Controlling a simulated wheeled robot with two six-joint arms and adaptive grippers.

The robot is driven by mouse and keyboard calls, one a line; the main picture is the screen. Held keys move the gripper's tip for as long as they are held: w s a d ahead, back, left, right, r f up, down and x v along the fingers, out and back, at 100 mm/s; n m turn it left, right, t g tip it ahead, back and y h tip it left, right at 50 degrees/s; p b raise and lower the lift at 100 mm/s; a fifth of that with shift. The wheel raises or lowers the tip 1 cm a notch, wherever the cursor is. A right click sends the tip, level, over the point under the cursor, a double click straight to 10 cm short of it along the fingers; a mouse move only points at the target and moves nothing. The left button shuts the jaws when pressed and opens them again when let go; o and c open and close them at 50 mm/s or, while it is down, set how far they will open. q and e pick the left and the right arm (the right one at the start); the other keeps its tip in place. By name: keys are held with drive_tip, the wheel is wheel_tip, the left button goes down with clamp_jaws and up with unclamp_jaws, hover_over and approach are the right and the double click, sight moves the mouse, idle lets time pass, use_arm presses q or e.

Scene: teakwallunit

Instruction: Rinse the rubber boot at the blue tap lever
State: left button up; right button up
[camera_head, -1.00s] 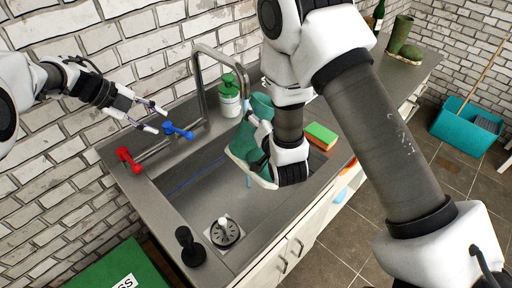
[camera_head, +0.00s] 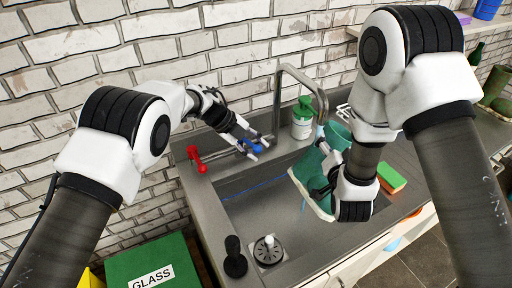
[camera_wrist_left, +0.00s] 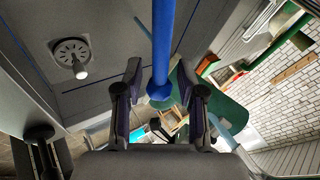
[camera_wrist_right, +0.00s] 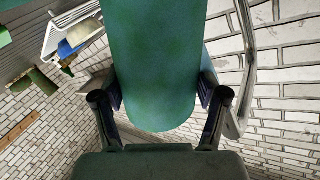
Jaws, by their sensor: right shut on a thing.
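The blue tap lever (camera_head: 254,147) is at the back edge of the sink. My left gripper (camera_head: 258,150) is open around it; in the left wrist view the blue lever (camera_wrist_left: 163,45) runs between the two spread fingers, with gaps at the sides. My right gripper (camera_head: 335,186) is shut on the green rubber boot (camera_head: 306,172) and holds it tilted over the sink, below the tap spout (camera_head: 320,128). The boot (camera_wrist_right: 155,60) fills the middle of the right wrist view between the fingers.
The red lever (camera_head: 196,159) is left of the blue one. A green soap bottle (camera_head: 302,122) stands behind the sink, a sponge (camera_head: 391,178) on the right counter. The drain plug (camera_head: 268,249) and a black plunger-like object (camera_head: 234,258) are at the front left.

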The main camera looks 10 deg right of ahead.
use_arm(q)
clamp_jaws()
drive_tip(key=shift+s+a+m+g, duration=0.25)
drive_tip(key=shift+a+m+g, duration=0.2)
drive_tip(key=shift+m, duration=0.25)
unclamp_jaws()
drive_tip(key=v, duration=1.2)
